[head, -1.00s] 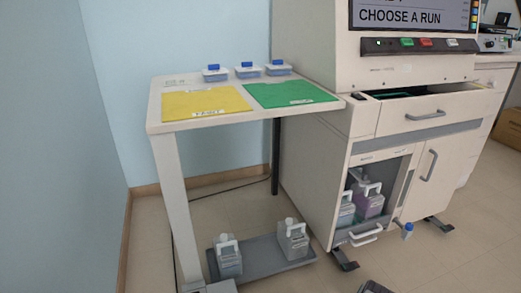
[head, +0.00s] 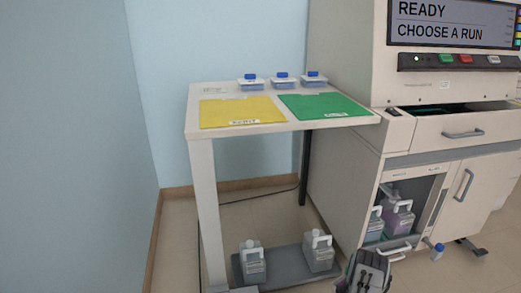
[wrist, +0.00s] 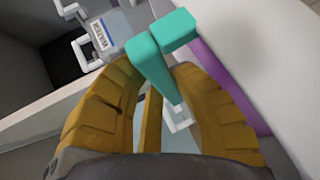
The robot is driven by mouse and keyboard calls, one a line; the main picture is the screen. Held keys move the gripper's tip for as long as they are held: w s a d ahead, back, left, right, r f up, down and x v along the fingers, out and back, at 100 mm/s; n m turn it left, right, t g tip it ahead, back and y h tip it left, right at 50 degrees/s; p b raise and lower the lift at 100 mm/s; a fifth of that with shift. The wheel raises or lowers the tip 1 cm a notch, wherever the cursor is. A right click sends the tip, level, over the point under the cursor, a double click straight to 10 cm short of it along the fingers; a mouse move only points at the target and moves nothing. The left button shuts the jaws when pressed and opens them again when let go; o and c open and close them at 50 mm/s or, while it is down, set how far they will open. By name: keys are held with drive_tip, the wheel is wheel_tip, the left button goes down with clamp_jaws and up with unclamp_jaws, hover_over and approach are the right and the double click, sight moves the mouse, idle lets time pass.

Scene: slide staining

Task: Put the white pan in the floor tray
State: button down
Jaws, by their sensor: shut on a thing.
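My gripper shows in the wrist view (wrist: 165,40), its yellow fingers drawn in and its teal tips close together. It is shut, with the held part mostly hidden by the tips. A large white surface (wrist: 265,55) with a purple strip lies right beside the tips; it may be the white pan, but I cannot tell for sure. In the head view the fingers cannot be made out. The grey floor tray (head: 288,263) lies on the floor under the side table. A left jug (head: 252,262) and a right jug (head: 319,252) stand on it.
The side table (head: 196,152) carries a yellow mat, a green mat and several blue-topped boxes. The machine's open cabinet (head: 418,215) holds jugs, with a white handle (head: 398,251) at its foot. A jug labelled WATER (wrist: 105,35) shows in the wrist view.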

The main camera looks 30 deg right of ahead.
drive_tip(key=w+a+r+n+t+y+p, duration=0.1)
drive_tip(key=w+a+r+n+y, duration=0.1)
drive_tip(key=w+a+r, duration=0.45)
drive_tip(key=w+a+r+n+t+y, duration=0.1)
drive_tip(key=w+a+r+n+t, duration=0.2)
drive_tip(key=a, duration=0.6)
drive_tip(key=w+a+r+y+p, duration=0.1)
drive_tip(key=w+a+r+y, duration=0.1)
drive_tip(key=w+a+r, duration=0.4)
drive_tip(key=s+a+r+n+t+y+p, duration=0.1)
drive_tip(key=a+r+n+y, duration=0.35)
drive_tip(key=a, duration=0.85)
drive_tip(key=a+r+n+t+y, duration=0.1)
drive_tip(key=a+r+y, duration=0.1)
drive_tip(key=a+r, duration=0.9)
drive_tip(key=s+a+r+p, duration=0.1)
drive_tip(key=s+r+p, duration=0.1)
drive_tip(key=r+p, duration=1.6)
drive_tip(key=s+a+r+p, duration=0.1)
drive_tip(key=s+r+p, duration=0.1)
drive_tip(key=r+p, duration=1.6)
drive_tip(key=shift+p, duration=0.95)
drive_tip(key=shift+a, duration=0.2)
